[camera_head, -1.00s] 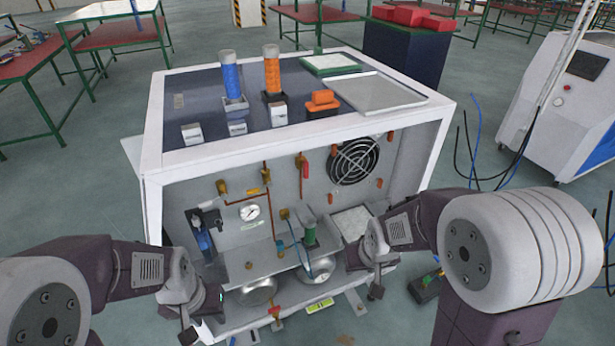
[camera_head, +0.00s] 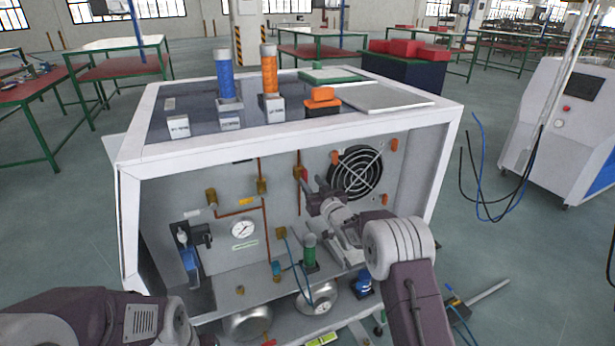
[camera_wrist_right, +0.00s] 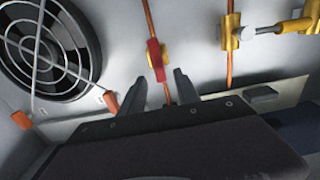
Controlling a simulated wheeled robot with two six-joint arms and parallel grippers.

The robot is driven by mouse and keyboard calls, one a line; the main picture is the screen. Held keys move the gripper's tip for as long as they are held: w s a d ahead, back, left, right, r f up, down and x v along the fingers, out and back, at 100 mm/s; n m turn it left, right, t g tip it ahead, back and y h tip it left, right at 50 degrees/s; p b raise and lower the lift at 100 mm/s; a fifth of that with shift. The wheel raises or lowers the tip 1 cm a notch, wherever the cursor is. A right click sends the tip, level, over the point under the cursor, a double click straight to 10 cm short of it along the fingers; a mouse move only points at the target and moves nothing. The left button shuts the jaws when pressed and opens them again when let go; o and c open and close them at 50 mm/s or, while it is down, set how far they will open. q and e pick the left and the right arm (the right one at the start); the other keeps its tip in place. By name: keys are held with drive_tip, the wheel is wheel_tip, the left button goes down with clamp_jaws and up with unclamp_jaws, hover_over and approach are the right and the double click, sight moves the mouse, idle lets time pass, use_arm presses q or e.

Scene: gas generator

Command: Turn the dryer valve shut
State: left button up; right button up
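A small brass valve with a red handle (camera_wrist_right: 156,60) sits on a thin copper pipe on the back panel of the generator cabinet. I read no label that names it the dryer valve. In the right wrist view, my right gripper (camera_wrist_right: 163,82) is open, with one dark finger on each side of the pipe just below the handle. Contact cannot be told. In the head view, my right gripper (camera_head: 308,180) reaches to this valve and partly hides it. My left arm is at the lower left; its fingers are out of view.
A round black fan (camera_head: 355,172) lies beside the valve. Another brass valve (camera_head: 262,186) and a pressure gauge (camera_head: 244,228) are on the panel to the left. A green-capped cylinder (camera_head: 309,248) stands on the shelf. The cabinet's white top frame (camera_head: 290,142) overhangs the opening.

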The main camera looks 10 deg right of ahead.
sight(306, 176)
drive_tip(key=shift+x, duration=1.65)
drive_tip(key=shift+c, duration=0.4)
clamp_jaws()
